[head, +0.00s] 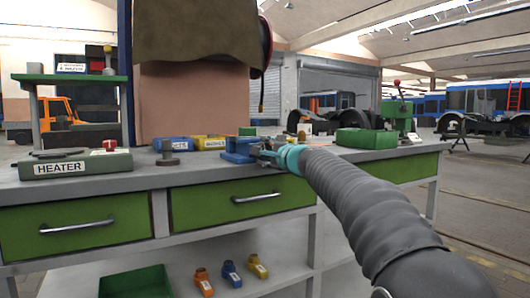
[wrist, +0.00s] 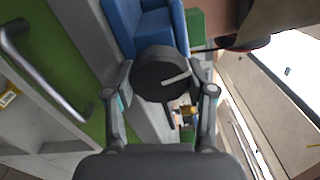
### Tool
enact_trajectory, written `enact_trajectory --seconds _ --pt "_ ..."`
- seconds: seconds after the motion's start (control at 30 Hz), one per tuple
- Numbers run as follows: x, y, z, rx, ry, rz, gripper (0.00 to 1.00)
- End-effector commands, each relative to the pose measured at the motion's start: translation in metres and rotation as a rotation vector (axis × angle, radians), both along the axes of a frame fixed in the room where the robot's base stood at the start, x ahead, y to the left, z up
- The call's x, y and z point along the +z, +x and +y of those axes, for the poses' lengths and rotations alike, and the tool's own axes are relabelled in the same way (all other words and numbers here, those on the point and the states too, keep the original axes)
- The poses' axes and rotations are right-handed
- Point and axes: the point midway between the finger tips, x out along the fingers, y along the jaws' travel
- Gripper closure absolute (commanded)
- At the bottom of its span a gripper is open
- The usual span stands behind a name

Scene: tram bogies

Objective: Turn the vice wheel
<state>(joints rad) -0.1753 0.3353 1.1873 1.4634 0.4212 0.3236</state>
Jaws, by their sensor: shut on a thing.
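The vice wheel is a round black disc with a pale line on its face; in the wrist view the wheel (wrist: 160,76) sits between my two fingers. My gripper (wrist: 161,84) is shut on the wheel, one finger at each side of its rim. The blue vice (wrist: 146,24) stands right behind the wheel. In the head view the blue vice (head: 240,148) is on the workbench, and my gripper (head: 268,155) reaches it from the right. My arm and gripper hide the wheel there.
The grey workbench (head: 120,185) has green drawers with metal handles. A box labelled HEATER (head: 76,165) lies on its left, with yellow and blue boxes behind. A green box (head: 366,138) and a green press (head: 397,112) stand on the right. A large cardboard-coloured box (head: 195,98) rises at the back.

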Motion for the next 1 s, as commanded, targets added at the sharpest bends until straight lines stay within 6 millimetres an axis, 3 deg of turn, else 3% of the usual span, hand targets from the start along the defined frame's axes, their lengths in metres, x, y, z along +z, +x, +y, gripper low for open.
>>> enact_trajectory --seconds 0.6,0.63,0.7,1.0 --pt "-0.0009 0.0002 -0.0001 -0.001 0.032 0.023 0.80" --pt "-0.0009 0.0002 -0.0001 -0.001 0.032 0.023 0.40" --pt "-0.0009 0.0002 -0.0001 -0.001 0.032 0.023 0.23" --pt "-0.0004 -0.0002 0.0002 0.000 0.033 0.022 0.20"
